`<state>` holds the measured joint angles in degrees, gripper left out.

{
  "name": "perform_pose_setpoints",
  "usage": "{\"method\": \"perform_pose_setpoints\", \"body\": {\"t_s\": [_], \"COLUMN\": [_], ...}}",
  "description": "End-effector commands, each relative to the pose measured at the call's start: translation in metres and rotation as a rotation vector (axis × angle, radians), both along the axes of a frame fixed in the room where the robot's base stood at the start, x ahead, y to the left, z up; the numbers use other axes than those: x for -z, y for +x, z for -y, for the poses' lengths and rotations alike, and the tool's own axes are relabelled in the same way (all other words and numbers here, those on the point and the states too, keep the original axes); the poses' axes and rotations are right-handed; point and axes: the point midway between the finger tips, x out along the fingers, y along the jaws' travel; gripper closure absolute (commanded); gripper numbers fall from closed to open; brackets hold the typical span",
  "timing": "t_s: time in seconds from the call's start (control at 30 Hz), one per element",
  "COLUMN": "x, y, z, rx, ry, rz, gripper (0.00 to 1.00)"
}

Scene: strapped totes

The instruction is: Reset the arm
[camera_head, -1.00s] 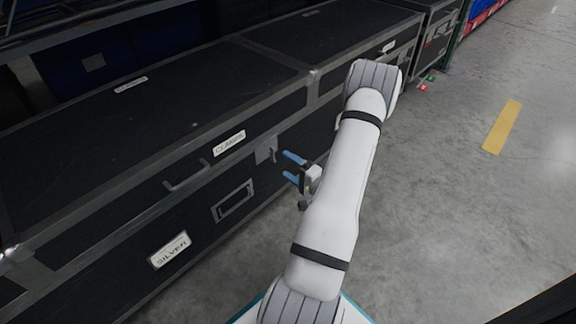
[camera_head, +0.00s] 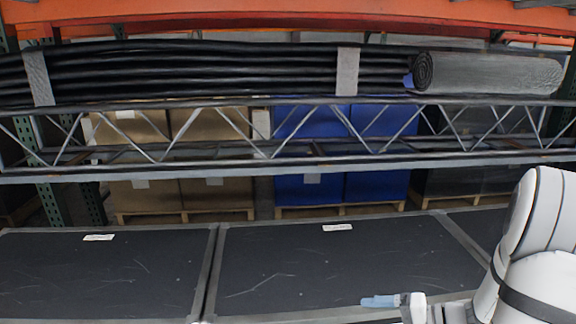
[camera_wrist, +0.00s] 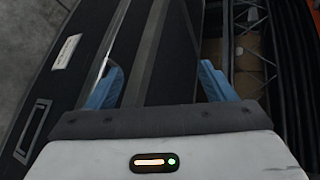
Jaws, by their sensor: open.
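My gripper (camera_head: 380,301) shows at the lower right of the head view, with a blue finger pointing left in front of the black cases. In the wrist view my gripper (camera_wrist: 160,88) has its two blue fingers wide apart with nothing between them. The white arm (camera_head: 530,255) fills the right edge of the head view, its upper part raised above the case tops. The fingers appear clear of the cases, though the exact gap cannot be told.
Black flight cases (camera_head: 340,265) with metal edges stand in a row across the front. Behind them are a metal truss (camera_head: 250,172), blue totes (camera_head: 345,185) and brown boxes (camera_head: 170,190) on pallets. Black rolls (camera_head: 200,75) lie above the truss, under an orange rack beam (camera_head: 300,18).

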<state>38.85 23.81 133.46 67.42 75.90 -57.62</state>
Motion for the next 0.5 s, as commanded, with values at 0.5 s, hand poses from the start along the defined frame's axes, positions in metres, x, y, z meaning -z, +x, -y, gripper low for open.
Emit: {"method": "perform_pose_setpoints", "body": {"t_s": [0.5], "x": [-0.222], "y": [-0.109], "z": [-0.071], "rx": [-0.455], "ry": [-0.829], "rz": [-0.153], "gripper": [0.24]}}
